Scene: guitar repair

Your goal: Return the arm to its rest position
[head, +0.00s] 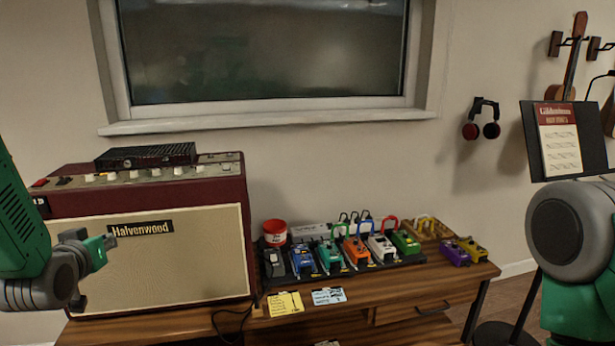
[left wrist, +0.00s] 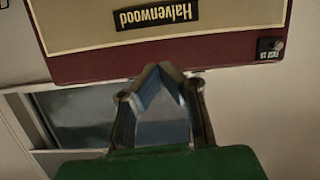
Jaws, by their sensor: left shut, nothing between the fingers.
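My left arm comes in from the left edge in the head view. Its gripper (head: 106,248) is in front of the left part of the amplifier (head: 180,258), a dark red cabinet with a beige front and a "Halvenwood" label. In the left wrist view the fingers (left wrist: 160,72) meet at their tips, shut and empty, with the amplifier (left wrist: 200,50) upside down beyond them. At the right edge of the head view is part of my right arm (head: 570,232); its gripper is not visible.
A wooden desk (head: 345,322) carries the amplifier, a pedalboard (head: 385,262) with several coloured pedals, a red tin (head: 275,233), and purple and yellow pedals (head: 462,252) at the right. Yellow (head: 285,304) and blue (head: 328,296) notes lie in front. A music stand (head: 557,141) is at the right.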

